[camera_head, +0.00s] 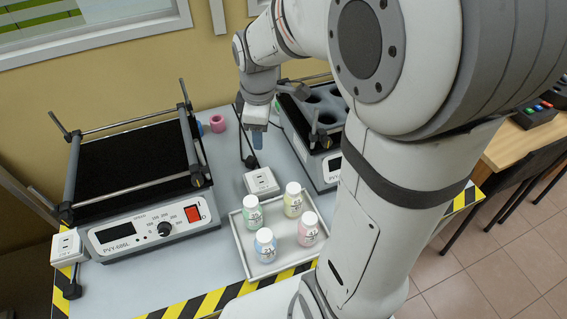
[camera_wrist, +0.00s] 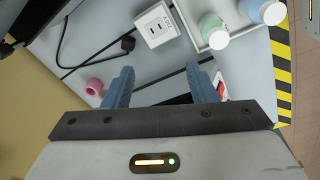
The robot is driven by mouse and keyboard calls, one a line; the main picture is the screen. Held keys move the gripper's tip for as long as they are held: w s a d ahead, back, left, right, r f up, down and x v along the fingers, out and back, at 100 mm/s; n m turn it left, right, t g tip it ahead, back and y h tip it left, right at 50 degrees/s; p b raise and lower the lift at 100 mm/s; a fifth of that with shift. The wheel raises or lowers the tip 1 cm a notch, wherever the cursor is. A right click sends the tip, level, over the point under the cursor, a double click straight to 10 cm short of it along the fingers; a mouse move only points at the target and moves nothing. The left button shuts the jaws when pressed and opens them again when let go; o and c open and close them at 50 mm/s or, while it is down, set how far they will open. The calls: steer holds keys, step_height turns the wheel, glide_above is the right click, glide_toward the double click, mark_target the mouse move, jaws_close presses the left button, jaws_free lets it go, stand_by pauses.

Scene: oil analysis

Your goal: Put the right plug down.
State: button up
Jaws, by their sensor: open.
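The right plug (camera_wrist: 127,43) is small and black with a black cable. It lies on the grey table in the wrist view, beside the white right socket (camera_wrist: 157,25) and apart from it. The plug also shows in the head view (camera_head: 250,161), just below my gripper. The right socket (camera_head: 261,182) stands in front of it. My gripper (camera_wrist: 160,82) is open, its two blue fingers spread with nothing held between them. In the head view my gripper (camera_head: 257,139) points down above the table, between the two machines; only part of its fingers shows there.
A shaker (camera_head: 140,195) with a black platform stands left; a grey machine with round wells (camera_head: 322,95) stands right. A white tray (camera_head: 240,240) holds several capped bottles. A pink ring (camera_head: 217,123) lies behind. A white left socket (camera_head: 67,247) stands at the left edge.

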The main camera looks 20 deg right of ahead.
steer(key=s+r+m+t, duration=0.1)
steer(key=s+r+m, duration=0.1)
steer(key=s+m, duration=1)
steer(key=shift+s+d+r+m, duration=0.25)
steer(key=shift+s+m, duration=0.15)
steer(key=shift+s, duration=0.8)
